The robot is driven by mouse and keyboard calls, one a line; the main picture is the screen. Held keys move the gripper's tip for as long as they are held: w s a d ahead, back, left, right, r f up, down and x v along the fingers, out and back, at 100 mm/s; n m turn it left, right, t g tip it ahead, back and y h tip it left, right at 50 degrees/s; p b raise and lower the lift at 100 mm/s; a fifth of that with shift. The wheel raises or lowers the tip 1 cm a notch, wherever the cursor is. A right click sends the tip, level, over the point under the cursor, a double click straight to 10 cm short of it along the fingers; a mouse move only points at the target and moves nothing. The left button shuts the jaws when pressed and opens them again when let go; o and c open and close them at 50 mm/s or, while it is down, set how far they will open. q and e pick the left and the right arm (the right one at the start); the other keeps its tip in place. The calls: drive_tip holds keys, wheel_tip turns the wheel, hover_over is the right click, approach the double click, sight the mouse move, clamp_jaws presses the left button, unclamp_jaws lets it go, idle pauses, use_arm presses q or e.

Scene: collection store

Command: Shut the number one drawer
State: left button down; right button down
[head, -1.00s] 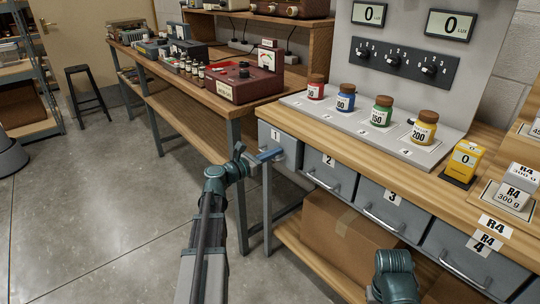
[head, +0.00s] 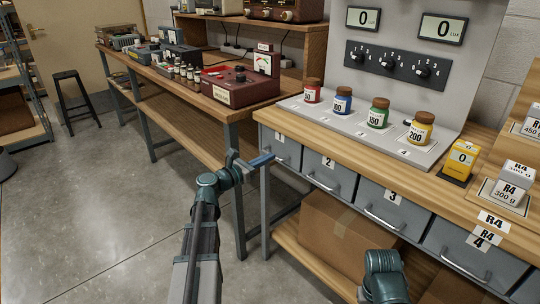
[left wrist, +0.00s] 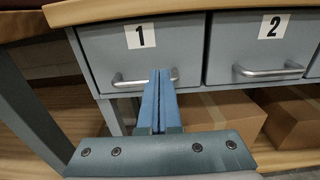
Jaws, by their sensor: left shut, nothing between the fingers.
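The number one drawer (head: 290,149) is the grey drawer at the left end of the bench, with a "1" label and a bar handle. In the left wrist view its front (left wrist: 105,57) looks about level with the number two drawer (left wrist: 225,45); I see no clear gap. My left gripper (head: 272,158) is shut and empty, its blue fingers pointing at the drawer's front. In the left wrist view the fingertips (left wrist: 160,72) overlap the handle (left wrist: 130,80); I cannot tell whether they touch. My right gripper is out of view.
The number three drawer (head: 378,194) and number four drawer (head: 460,240) are to the right. Several coloured jars stand on the grey panel (head: 345,124) above. A cardboard box (head: 345,232) sits on the shelf below. Open floor (head: 90,210) lies left of the bench.

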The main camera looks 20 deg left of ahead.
use_arm(q)
drive_tip(key=v, duration=0.8)
drive_tip(key=shift+s, duration=0.3)
drive_tip(key=shift+d+f, duration=0.1)
drive_tip(key=s+d+f+m+g+h, duration=0.1)
drive_tip(key=s+d+f+m+g, duration=0.1)
drive_tip(key=d+f+m+g, duration=0.75)
drive_tip(key=s+d+f+m+g+h, duration=0.1)
drive_tip(key=d+f+m, duration=0.35)
drive_tip(key=d, duration=1.05)
drive_tip(key=s+d+f+m+g+y, duration=0.3)
drive_tip(key=s+d+f+m+y, duration=0.15)
drive_tip(key=s+m, duration=0.4)
drive_tip(key=s+d+f+m+g+y, duration=0.35)
drive_tip(key=s+m+y, duration=0.2)
drive_tip(key=m, duration=0.65)
wheel_tip(320, 180, up, 34)
drive_tip(key=s+p, duration=0.1)
drive_tip(key=p, duration=3.3)
drive_tip(key=shift+s+d+m, duration=0.15)
drive_tip(key=shift+d+m, duration=0.1)
drive_tip(key=shift+m, duration=0.1)
